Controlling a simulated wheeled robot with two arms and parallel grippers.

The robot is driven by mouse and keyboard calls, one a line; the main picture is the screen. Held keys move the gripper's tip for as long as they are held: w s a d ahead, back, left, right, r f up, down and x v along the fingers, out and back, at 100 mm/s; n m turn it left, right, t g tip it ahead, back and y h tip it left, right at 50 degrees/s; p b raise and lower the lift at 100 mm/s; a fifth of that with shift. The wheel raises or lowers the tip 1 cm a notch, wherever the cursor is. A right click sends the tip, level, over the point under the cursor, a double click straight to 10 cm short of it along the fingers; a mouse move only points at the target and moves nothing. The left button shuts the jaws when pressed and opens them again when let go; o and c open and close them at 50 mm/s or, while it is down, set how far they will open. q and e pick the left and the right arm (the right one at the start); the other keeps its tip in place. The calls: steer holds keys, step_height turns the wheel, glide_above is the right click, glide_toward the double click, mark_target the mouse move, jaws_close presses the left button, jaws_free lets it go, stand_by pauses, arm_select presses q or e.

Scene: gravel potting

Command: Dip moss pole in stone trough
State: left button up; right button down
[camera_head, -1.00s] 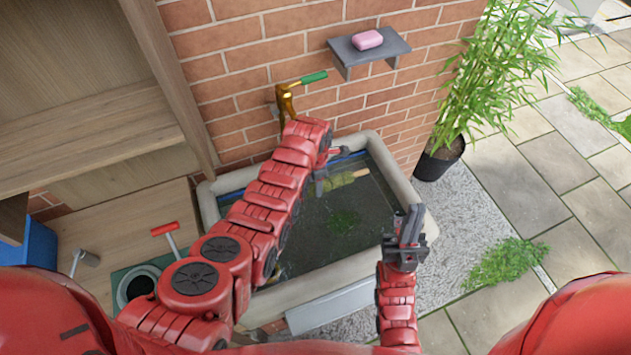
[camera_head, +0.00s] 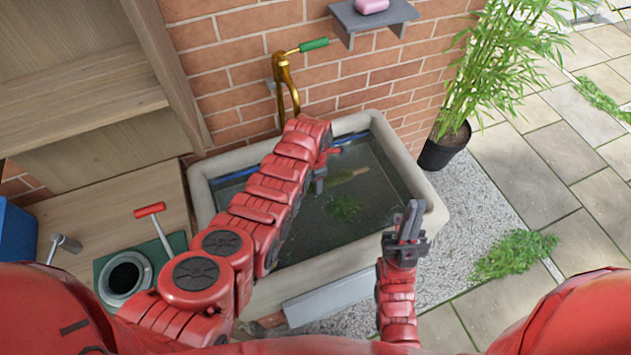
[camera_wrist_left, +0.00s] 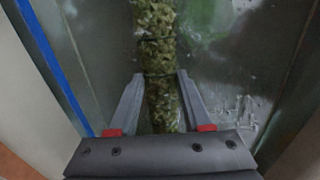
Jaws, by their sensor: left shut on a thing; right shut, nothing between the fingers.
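The stone trough (camera_head: 408,167) stands against the brick wall, filled with dark water (camera_head: 365,210). My left gripper (camera_head: 322,172) is over the trough, partly hidden behind its own arm. In the left wrist view the gripper (camera_wrist_left: 160,92) is shut on the green, mossy moss pole (camera_wrist_left: 157,50), with a finger on each side. In the head view a short part of the pole (camera_head: 347,176) shows dimly at the water; its depth there is hard to tell. My right gripper (camera_head: 409,222) is shut and empty, pointing up near the trough's right front rim.
A brass tap (camera_head: 284,80) with a green handle is at the back wall. A grey shelf (camera_head: 372,18) holds pink soap (camera_head: 371,5). A potted bamboo (camera_head: 443,148) stands right of the trough. A red-handled tool (camera_head: 154,215) lies left.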

arm_select(q)
steer(key=shift+f+b, duration=2.45)
steer(key=shift+f, duration=0.55)
step_height(320, 180, up, 9)
steer(key=p, duration=0.7)
steer(key=shift+f, duration=0.15)
steer(key=shift+r+p, duration=1.45)
steer(key=shift+r, duration=0.75)
step_height(320, 180, up, 7)
steer(key=p, duration=0.2)
steer(key=shift+f+p, duration=0.2)
steer(key=shift+p, duration=0.2)
step_height(320, 180, up, 3)
